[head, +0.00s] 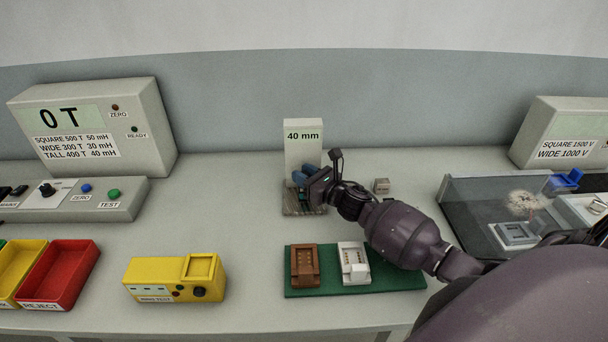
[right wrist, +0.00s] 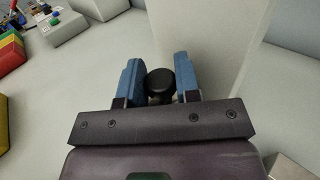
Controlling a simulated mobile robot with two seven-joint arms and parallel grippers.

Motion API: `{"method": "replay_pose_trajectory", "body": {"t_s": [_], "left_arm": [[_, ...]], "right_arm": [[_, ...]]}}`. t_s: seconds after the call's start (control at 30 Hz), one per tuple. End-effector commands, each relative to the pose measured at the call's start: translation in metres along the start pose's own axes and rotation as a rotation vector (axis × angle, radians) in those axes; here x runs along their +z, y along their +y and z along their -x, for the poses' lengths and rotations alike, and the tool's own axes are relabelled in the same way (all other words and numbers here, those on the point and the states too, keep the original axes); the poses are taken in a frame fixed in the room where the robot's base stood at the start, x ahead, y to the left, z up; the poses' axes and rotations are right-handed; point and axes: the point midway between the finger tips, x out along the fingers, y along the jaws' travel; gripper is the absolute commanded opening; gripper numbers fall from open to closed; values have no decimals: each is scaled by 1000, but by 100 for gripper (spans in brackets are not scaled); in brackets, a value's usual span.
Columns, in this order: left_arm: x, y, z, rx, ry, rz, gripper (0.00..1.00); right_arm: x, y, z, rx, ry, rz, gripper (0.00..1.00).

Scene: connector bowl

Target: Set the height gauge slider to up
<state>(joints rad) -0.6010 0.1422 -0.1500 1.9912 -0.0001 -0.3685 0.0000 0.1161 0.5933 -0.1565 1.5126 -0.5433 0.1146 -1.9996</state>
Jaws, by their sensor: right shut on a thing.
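The height gauge (head: 303,150) is a pale upright post on a grey base, and its display reads 40 mm. My right gripper (head: 307,175) is at the front of the post, on its lower part, a little above the base. In the right wrist view its blue fingers (right wrist: 158,78) stand on either side of the round black slider knob (right wrist: 160,84), and the gripper is shut on it. The post (right wrist: 205,45) rises right behind the knob. In the head view the gripper hides the knob. My left gripper is not in view.
A green mat (head: 390,280) with a brown and a white connector lies in front of the gauge. A small block (head: 381,186) lies right of it. A yellow tester (head: 175,280) and a red bin (head: 60,277) stand left. A clear-fronted enclosure (head: 490,215) stands right.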

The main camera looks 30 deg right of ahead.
Motion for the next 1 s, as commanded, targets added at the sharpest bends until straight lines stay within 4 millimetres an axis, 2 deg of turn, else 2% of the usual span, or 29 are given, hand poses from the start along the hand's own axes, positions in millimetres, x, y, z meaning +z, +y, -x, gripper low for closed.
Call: {"method": "replay_pose_trajectory", "body": {"t_s": [0.17, 0.5, 0.8, 0.83, 0.9, 1.0], "left_arm": [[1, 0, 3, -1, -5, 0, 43], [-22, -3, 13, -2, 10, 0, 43], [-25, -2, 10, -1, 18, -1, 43], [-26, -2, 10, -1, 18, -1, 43], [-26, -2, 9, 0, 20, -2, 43], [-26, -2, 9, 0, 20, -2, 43]], "right_arm": [[3, 0, 0, 0, -1, 0, 0], [36, 0, 0, 1, -3, 2, 0], [37, 0, -1, 1, -5, 1, 0], [37, 0, -1, 1, -5, 1, 33], [37, 0, -1, 1, -5, 1, 42], [36, 0, 0, 0, -3, 1, 42]]}}
